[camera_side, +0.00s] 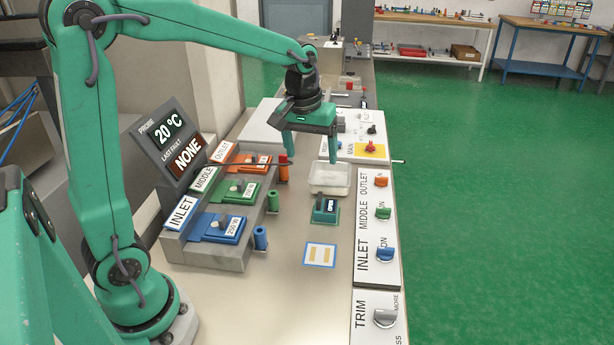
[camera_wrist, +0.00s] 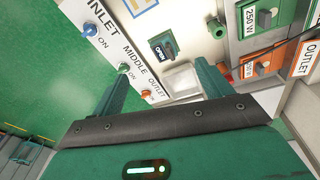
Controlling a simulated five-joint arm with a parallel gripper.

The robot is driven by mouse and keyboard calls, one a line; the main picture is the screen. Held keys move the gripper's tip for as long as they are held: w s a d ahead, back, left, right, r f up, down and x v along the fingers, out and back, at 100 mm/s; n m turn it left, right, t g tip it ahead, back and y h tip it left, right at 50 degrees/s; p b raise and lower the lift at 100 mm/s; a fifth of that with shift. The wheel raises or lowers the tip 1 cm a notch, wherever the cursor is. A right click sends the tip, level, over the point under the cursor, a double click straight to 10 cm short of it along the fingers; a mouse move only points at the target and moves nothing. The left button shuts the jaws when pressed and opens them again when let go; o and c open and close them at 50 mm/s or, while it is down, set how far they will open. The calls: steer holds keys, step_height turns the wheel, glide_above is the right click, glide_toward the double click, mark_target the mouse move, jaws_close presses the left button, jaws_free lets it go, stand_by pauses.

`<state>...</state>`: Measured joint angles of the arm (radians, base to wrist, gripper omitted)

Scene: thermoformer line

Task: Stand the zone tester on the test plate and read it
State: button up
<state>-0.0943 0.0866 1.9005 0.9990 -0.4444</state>
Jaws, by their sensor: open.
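What I take for the zone tester (camera_side: 325,212) is a small dark green block with a dark grip and a display reading OPEN. It stands in a green outline on the bench. It also shows in the wrist view (camera_wrist: 162,46). What I take for the test plate (camera_side: 320,255) is a white square with a blue border and two tan pads. It lies nearer the side camera than the tester, and nothing stands on it. Only its edge shows in the wrist view (camera_wrist: 144,8). My gripper (camera_side: 310,156) is open and empty, above the bench and beyond the tester; both fingers show in the wrist view (camera_wrist: 162,68).
A white tray (camera_side: 343,190) sits between gripper and tester. Left, a stepped grey block (camera_side: 218,256) holds blue, green and orange modules; coloured cylinders stand beside it. The display (camera_side: 172,140) reads 20 °C, last fault NONE. Knob panels (camera_side: 364,283) line the right edge.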

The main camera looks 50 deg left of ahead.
steer(key=s+d+r+m+t, duration=0.1)
steer(key=s+d+m+t, duration=0.1)
steer(key=s, duration=0.7)
steer(key=s+d+r+m+t, duration=0.1)
steer(key=s+m, duration=0.3)
steer(key=s, duration=0.5)
steer(key=shift+s+d+r+t, duration=0.3)
steer(key=shift+d+r+t, duration=0.15)
steer(key=shift+r, duration=0.15)
